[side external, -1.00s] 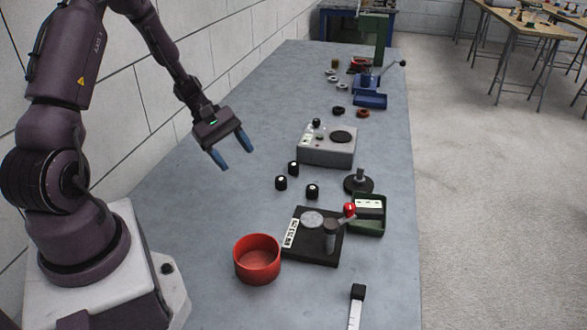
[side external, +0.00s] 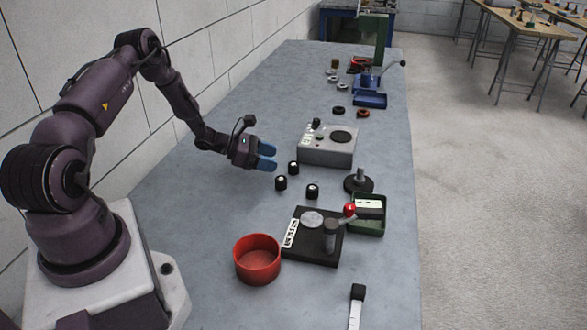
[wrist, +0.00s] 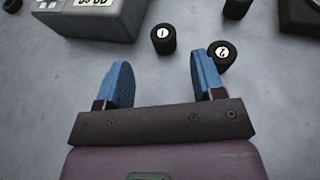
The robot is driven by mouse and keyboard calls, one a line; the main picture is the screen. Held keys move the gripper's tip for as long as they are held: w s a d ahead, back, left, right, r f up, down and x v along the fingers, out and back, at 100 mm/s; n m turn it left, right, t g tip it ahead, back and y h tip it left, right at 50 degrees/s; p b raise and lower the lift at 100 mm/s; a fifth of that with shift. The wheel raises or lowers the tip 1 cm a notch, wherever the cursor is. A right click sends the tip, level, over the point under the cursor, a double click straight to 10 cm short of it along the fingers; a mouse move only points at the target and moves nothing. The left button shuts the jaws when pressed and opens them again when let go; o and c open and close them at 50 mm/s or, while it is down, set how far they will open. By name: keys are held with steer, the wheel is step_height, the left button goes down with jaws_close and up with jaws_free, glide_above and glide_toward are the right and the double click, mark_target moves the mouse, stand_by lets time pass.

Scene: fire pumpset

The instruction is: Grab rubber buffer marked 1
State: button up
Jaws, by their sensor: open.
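The rubber buffer marked 1 (wrist: 163,39) is a small black cylinder with a white numbered top. It stands upright on the bench just beyond the gap between my fingertips in the wrist view. In the side view it appears to be the buffer (side external: 293,168) nearest the grey box. My gripper (side external: 273,158) has blue fingers, is open and empty, and also shows in the wrist view (wrist: 163,63). The buffer marked 2 (wrist: 221,53) is close by my right finger in the wrist view. A third black buffer (wrist: 236,8) is cut off at the top edge.
A grey box (side external: 327,147) with a dial stands beyond the buffers. A black fixture (side external: 322,252) with a red-knobbed lever, a red bowl (side external: 257,259) and a green tray (side external: 368,228) are nearer the camera. The bench (side external: 215,180) is clear to the left.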

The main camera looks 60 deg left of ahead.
mark_target(290, 164)
steer(key=shift+x, duration=3.05)
steer(key=shift+s+d, duration=0.15)
steer(key=c, duration=1)
